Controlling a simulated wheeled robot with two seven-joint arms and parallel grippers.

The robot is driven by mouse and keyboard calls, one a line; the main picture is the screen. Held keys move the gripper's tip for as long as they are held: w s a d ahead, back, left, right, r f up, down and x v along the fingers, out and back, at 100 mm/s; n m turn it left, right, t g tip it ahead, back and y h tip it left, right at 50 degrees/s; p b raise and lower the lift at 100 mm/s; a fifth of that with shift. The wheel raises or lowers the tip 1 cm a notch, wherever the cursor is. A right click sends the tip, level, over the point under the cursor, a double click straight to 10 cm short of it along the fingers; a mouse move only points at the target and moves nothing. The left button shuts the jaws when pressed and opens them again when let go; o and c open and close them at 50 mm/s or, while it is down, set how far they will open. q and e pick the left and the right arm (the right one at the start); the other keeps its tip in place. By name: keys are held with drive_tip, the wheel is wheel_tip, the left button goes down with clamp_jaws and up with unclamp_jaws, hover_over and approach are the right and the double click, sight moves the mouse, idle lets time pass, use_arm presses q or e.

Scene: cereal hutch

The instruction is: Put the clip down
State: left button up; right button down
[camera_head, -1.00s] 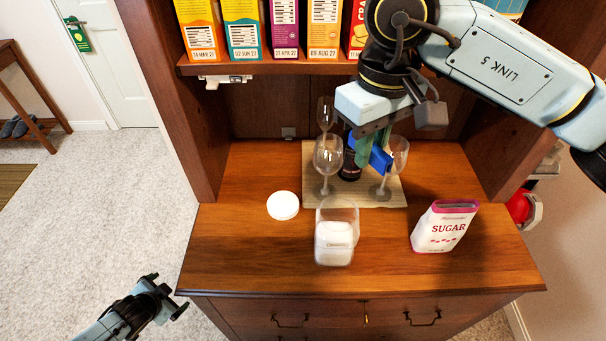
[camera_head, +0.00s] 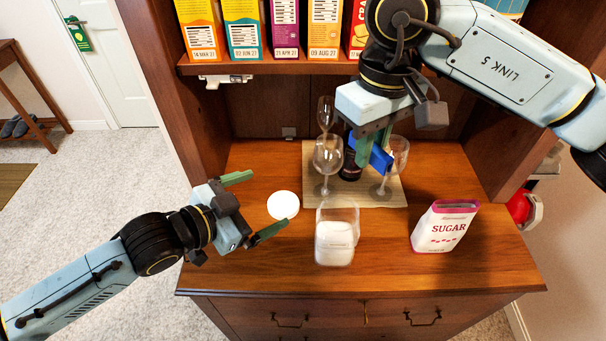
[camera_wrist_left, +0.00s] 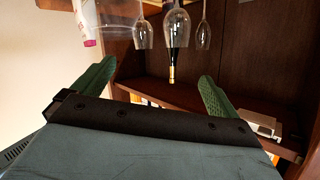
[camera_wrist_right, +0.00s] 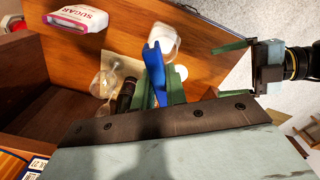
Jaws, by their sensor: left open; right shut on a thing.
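The blue clip (camera_head: 373,154) is held between the fingers of my right gripper (camera_head: 368,150), above the back of the mat. In the right wrist view the clip (camera_wrist_right: 155,72) stands out from the fingers, with clear air around its tip. My left gripper (camera_head: 245,207) is open and empty over the left of the counter, its fingers either side of and just left of the round white lid (camera_head: 283,205). In the left wrist view its two green fingers are spread apart.
Several wine glasses (camera_head: 327,156) and a dark bottle (camera_head: 350,165) stand on the mat (camera_head: 312,197), close around my right gripper. A clear canister (camera_head: 335,243) with white contents stands in front, a sugar bag (camera_head: 444,226) at right. Cereal boxes (camera_head: 284,28) fill the shelf above.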

sight(376, 147)
use_arm(q)
drive_tip(key=s+d+r+h, duration=0.3)
drive_tip(key=d+r, duration=0.2)
drive_tip(key=r, duration=0.2)
drive_tip(key=s+d+r+h, duration=0.3)
drive_tip(key=d+r, duration=0.1)
drive_tip(key=r, duration=0.4)
drive_tip(key=x, duration=0.7)
drive_tip(key=f+x, duration=0.1)
drive_tip(key=x, duration=0.3)
drive_tip(key=shift+w+d, duration=0.1)
drive_tip(key=shift+d, duration=0.3)
drive_tip(key=c, duration=0.9)
drive_tip(key=shift+c, duration=0.7)
use_arm(e)
drive_tip(key=c, duration=1.3)
unclamp_jaws()
drive_tip(key=shift+c, duration=0.2)
